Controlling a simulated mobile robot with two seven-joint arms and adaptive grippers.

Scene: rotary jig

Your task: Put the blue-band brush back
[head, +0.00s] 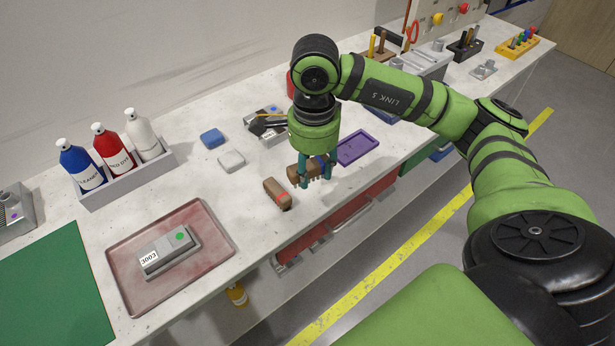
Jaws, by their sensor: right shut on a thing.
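My right gripper (317,179) points down over the front part of the bench and is shut on a brown wooden brush (299,170). Its fingers and palm cover much of this brush. A bit of blue shows at the fingers, so it looks like the blue-band brush, but the band is not clear. I cannot tell whether the brush touches the bench. A second brown brush with a red band (275,191) lies just left of the gripper, near the front edge. My left gripper is not in view.
A purple tray (374,148) lies right of the gripper. Blue (212,138) and white (231,161) blocks lie to the left. A bottle rack (128,179) and a reddish tray (120,245) with a grey part (168,251) stand further left. The bench front edge is close.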

